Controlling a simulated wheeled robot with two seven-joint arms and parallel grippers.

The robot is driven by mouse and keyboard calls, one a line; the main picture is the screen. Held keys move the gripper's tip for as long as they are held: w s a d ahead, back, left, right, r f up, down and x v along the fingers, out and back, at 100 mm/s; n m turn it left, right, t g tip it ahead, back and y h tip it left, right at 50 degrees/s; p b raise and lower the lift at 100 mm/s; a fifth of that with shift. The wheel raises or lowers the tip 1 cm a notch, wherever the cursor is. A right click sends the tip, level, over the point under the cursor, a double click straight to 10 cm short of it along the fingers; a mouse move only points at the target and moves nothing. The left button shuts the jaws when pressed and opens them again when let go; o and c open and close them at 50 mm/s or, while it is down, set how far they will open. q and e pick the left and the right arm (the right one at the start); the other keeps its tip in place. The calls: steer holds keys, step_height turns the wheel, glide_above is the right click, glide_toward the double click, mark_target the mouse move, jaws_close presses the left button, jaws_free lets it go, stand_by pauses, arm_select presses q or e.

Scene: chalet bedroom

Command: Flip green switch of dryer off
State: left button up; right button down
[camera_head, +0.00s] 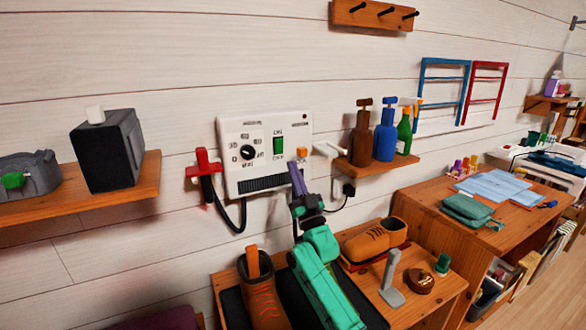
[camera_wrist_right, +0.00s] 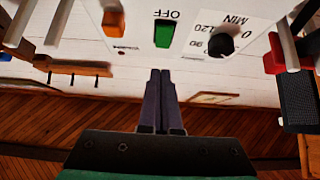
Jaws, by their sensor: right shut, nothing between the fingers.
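The dryer is a white wall box (camera_head: 262,135) with a black dial, a dark grille and a green switch (camera_head: 279,147) on its front. In the right wrist view the green switch (camera_wrist_right: 163,34) appears upside down, beside the word OFF, just beyond the fingertips. My right gripper (camera_head: 293,168) is shut and empty, pointing up at the lower right part of the dryer. In the wrist view its closed fingers (camera_wrist_right: 160,74) are below the switch and look apart from it. Which way the switch is tipped is unclear. My left gripper is not in view.
A red holder (camera_head: 204,166) hangs left of the dryer, with a cable below. An orange knob (camera_head: 302,152) is right of the switch. Boots (camera_head: 262,297) and shoes (camera_head: 375,241) stand on the bench below. A bottle shelf (camera_head: 375,169) is at right.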

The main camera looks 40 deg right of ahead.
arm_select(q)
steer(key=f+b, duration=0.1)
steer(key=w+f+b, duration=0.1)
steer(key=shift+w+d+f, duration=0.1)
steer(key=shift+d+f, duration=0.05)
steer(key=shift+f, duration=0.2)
arm_select(e)
steer(key=s+f, duration=0.3)
steer(key=f, duration=0.4)
steer(key=shift+s+a+f, duration=0.2)
steer(key=shift+a, duration=0.25)
